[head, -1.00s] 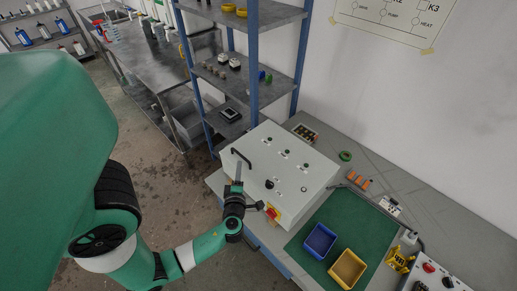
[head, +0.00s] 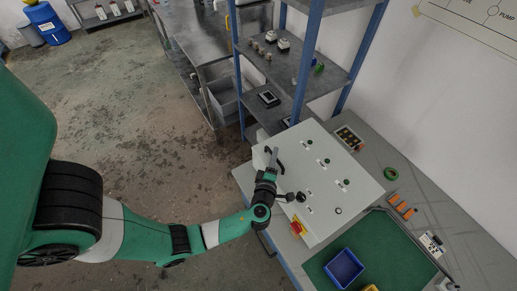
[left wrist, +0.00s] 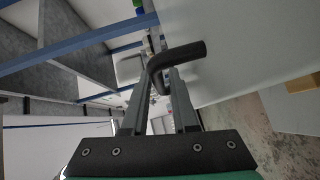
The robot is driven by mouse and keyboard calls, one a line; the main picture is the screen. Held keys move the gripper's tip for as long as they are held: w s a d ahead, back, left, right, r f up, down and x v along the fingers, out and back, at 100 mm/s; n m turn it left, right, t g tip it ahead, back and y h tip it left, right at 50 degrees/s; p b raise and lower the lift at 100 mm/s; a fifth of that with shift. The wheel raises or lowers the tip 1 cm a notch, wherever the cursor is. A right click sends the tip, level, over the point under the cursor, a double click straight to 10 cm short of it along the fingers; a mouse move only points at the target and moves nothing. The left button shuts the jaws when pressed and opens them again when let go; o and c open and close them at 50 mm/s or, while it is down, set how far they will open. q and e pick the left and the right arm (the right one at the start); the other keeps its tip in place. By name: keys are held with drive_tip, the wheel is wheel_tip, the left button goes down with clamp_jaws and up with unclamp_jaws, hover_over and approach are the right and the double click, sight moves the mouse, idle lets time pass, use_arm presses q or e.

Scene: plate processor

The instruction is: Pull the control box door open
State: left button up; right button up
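The white control box (head: 320,180) sits on the bench, its door face up with buttons and knobs; the door looks shut. Its black handle (head: 274,156) is at the door's left side, and it also shows in the left wrist view (left wrist: 178,54). My left gripper (head: 272,165) is at the handle. In the left wrist view its two fingers (left wrist: 160,85) stand apart, with the bent handle across and partly between their tips. I cannot tell whether they touch it. My right gripper is not in view.
A blue-framed shelf (head: 290,60) stands just behind the box. A green mat (head: 385,250) with a blue bin (head: 344,268) lies to the right. A green ring (head: 390,173) and orange blocks (head: 402,207) lie beside the box. Open floor is at the left.

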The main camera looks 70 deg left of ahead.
use_arm(q)
drive_tip(key=shift+w, duration=0.1)
clamp_jaws()
idle(1.5)
